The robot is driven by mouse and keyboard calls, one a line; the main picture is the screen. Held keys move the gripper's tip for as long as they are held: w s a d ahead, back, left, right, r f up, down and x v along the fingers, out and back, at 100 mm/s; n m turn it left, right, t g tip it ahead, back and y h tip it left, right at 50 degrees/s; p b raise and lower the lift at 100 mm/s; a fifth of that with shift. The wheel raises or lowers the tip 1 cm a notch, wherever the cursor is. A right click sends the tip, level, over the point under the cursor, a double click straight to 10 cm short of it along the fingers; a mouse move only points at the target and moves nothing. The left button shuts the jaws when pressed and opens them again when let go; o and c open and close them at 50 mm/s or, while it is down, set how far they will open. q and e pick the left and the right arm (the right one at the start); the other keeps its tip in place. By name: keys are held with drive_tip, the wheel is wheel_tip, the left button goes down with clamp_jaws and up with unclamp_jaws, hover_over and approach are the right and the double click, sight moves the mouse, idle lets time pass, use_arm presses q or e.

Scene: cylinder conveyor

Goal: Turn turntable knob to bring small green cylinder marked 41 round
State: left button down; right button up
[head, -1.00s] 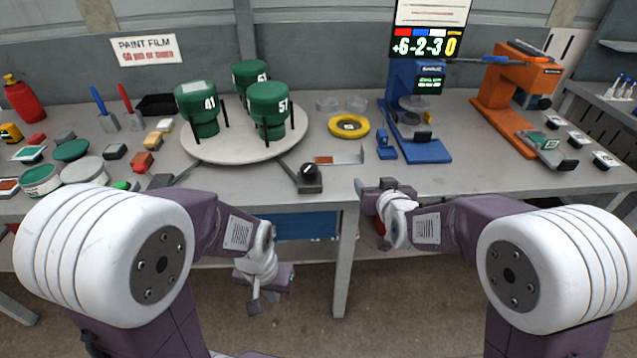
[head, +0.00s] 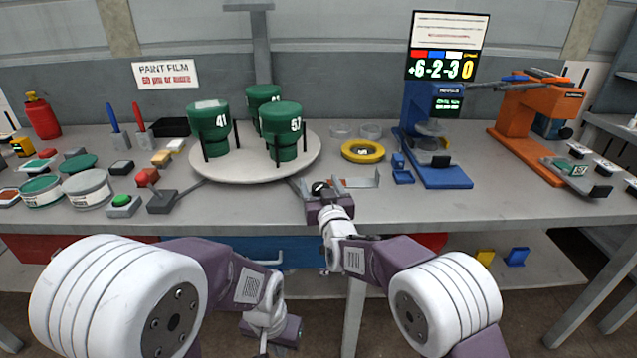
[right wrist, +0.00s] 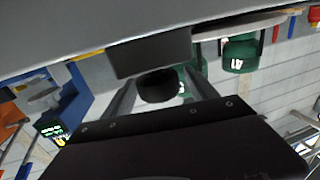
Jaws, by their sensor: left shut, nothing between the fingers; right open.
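The green cylinder marked 41 (head: 209,130) stands at the left of the round turntable (head: 230,175). The cylinder marked 57 (head: 284,130) is at front right, and a third green cylinder (head: 262,97) with a partly hidden number is behind. In the right wrist view, cylinder 41 (right wrist: 240,55) appears upside down. The black turntable knob (right wrist: 157,86) sits in front of the turntable, between the spread fingers of my open right gripper (right wrist: 160,95); contact is unclear. My right gripper also shows in the head view (head: 325,203). My left gripper (head: 274,346) is shut and empty, below the table edge.
A yellow ring (head: 363,151) and a blue device (head: 432,160) stand right of the turntable. An orange device (head: 525,145) is farther right. A red button (head: 148,177), a green button (head: 122,201) and several tins crowd the left.

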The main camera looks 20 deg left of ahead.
drive_tip(key=shift+x, duration=0.9)
drive_tip(key=c, duration=1.4)
drive_tip(key=shift+o, duration=0.2)
drive_tip(key=shift+f+n+g+y+b, duration=0.2)
drive_tip(key=shift+n+g+y+b, duration=0.25)
drive_tip(key=shift+y+b, duration=0.45)
drive_tip(key=shift+r+n+b, duration=0.1)
drive_tip(key=shift+n+b, duration=0.2)
drive_tip(key=shift+n, duration=0.05)
drive_tip(key=shift+s+a+r+n+g+y, duration=0.1)
drive_tip(key=shift+r+n+g+y, duration=0.1)
drive_tip(key=shift+n+g+y, duration=0.35)
drive_tip(key=n+g+y+p, duration=0.1)
drive_tip(key=p, duration=0.1)
drive_tip(key=g+y+p, duration=0.1)
drive_tip(key=p, duration=0.1)
drive_tip(key=n+g+y+p, duration=0.1)
drive_tip(key=p, duration=0.2)
drive_tip(key=shift+s+a+r+n+y, duration=0.2)
drive_tip(key=shift+s+a+n+y, duration=0.05)
drive_tip(key=shift+s+a+n, duration=0.1)
drive_tip(key=shift+s+a+f+n+g+y+p, duration=0.1)
drive_tip(key=shift+n+g+y+p, duration=0.25)
drive_tip(key=shift+g+p, duration=0.2)
drive_tip(key=shift+s+f+n+g+y+p, duration=0.15)
drive_tip(key=shift+n+g+y+p, duration=0.15)
drive_tip(key=shift+g+p, duration=0.25)
drive_tip(key=o, duration=1.4)
drive_tip(key=shift+w, duration=0.1)
drive_tip(key=shift+c, duration=0.2)
